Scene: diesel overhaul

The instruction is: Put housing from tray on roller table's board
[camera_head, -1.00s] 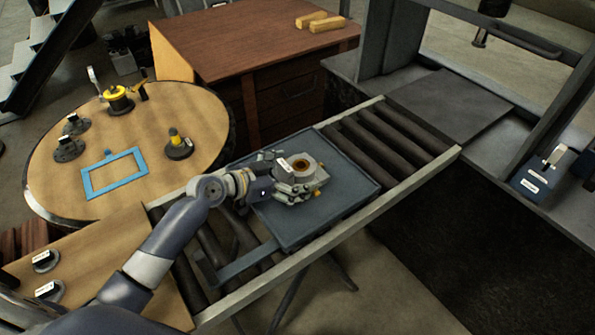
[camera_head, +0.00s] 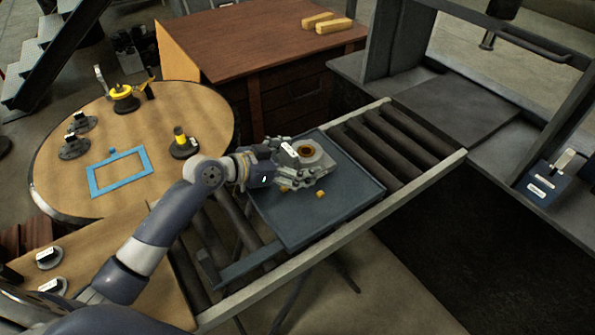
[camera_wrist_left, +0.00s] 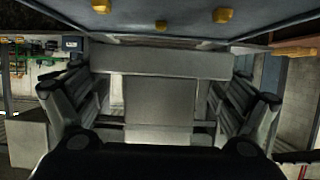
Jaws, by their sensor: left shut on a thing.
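The housing (camera_head: 321,158) is a grey block with a round, orange-brown bore and a white label. My left gripper (camera_head: 293,166) is shut on it from the left and holds it slightly above the blue-grey tray (camera_head: 345,195). In the left wrist view the housing (camera_wrist_left: 160,100) is a grey block between the two fingers. The tray's edge (camera_wrist_left: 130,20) with yellow pegs runs along the top there. The tray lies on the roller table (camera_head: 385,140). My right gripper is not in view.
Two labelled round parts (camera_head: 48,257) stand on the board's left side. A round table (camera_head: 190,105) behind it carries a blue frame (camera_head: 120,171) and several fittings. A brown workbench (camera_head: 250,45) stands behind. The roller table's far right rollers are bare.

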